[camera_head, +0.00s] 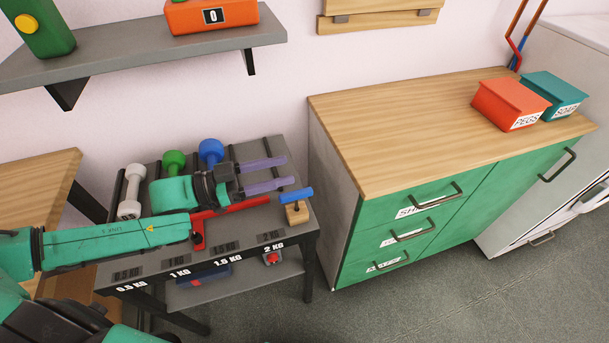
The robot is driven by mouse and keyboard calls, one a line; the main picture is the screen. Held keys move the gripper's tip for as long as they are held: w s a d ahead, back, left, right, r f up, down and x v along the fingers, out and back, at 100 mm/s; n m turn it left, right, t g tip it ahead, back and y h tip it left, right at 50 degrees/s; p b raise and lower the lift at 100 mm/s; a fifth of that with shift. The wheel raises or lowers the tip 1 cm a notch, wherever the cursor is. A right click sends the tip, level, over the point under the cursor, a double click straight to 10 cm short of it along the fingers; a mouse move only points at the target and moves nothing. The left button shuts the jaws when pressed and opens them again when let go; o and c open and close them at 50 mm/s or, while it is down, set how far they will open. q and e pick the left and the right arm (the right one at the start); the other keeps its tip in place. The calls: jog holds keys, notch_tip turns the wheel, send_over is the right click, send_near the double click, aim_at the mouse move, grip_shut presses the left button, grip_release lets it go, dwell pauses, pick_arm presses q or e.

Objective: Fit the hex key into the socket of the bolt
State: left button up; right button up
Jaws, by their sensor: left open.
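A tool with a blue crossbar handle (296,195) stands upright in a small wooden block (297,215) at the right end of the grey rack; it may be the hex key, but its tip is hidden in the block. My left gripper (288,171) is open and empty, its two purple fingers pointing right over the rack, a little behind and left of the blue handle and apart from it. I cannot make out the bolt or its socket. My right gripper is not in view.
The rack (140,268) holds a white dumbbell (131,191), a green one (174,161), a blue one (211,152) and a red bar-like piece (235,211) partly under my left arm. A wooden-topped green cabinet (400,140) stands to the right, with red (508,101) and teal (553,92) boxes.

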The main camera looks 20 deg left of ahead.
aim_at(309, 189)
pick_arm(q)
notch_tip(309, 189, down, 6)
jog(key=s+b, duration=0.2)
jog(key=b, duration=0.1)
jog(key=x, duration=0.7)
jog(key=shift+s+d, duration=0.1)
jog(key=shift+d, duration=0.1)
jog(key=shift+d+f, duration=0.15)
jog(key=shift+c, duration=0.6)
grip_shut()
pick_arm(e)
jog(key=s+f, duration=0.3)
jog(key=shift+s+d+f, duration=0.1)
